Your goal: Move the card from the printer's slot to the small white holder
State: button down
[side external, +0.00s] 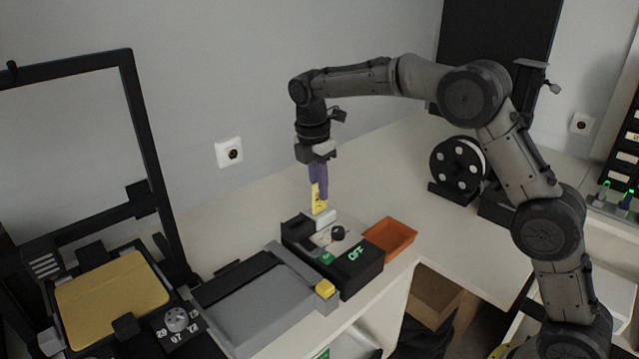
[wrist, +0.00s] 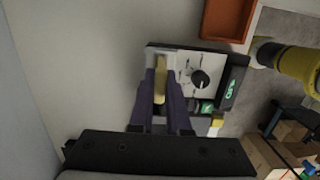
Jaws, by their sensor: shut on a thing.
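My gripper (side external: 318,180) has purple fingers and points down above the back of a black device. It is shut on the yellow card (side external: 319,198), which hangs upright below the fingertips. In the wrist view the card (wrist: 159,82) shows edge-on between the fingers. The small white holder (side external: 325,217) is right at the card's lower end; I cannot tell whether the card is in it or just above or behind it. I cannot make out the printer's slot.
An orange tray (side external: 389,238) stands right of the device. A grey flat unit (side external: 255,302) lies to its left, and a framed machine with a gold plate (side external: 114,298) is farther left. A black spool (side external: 458,166) stands at the back right. The table's front edge is close.

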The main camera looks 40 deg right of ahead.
jog(key=shift+f, duration=0.9)
jog(key=c, duration=0.8)
grip_release()
jog(key=r, duration=0.4)
jog(key=a+r, duration=0.1)
jog(key=r, duration=0.7)
jog(key=shift+a+r, duration=0.25)
jog(key=shift+r, duration=0.55)
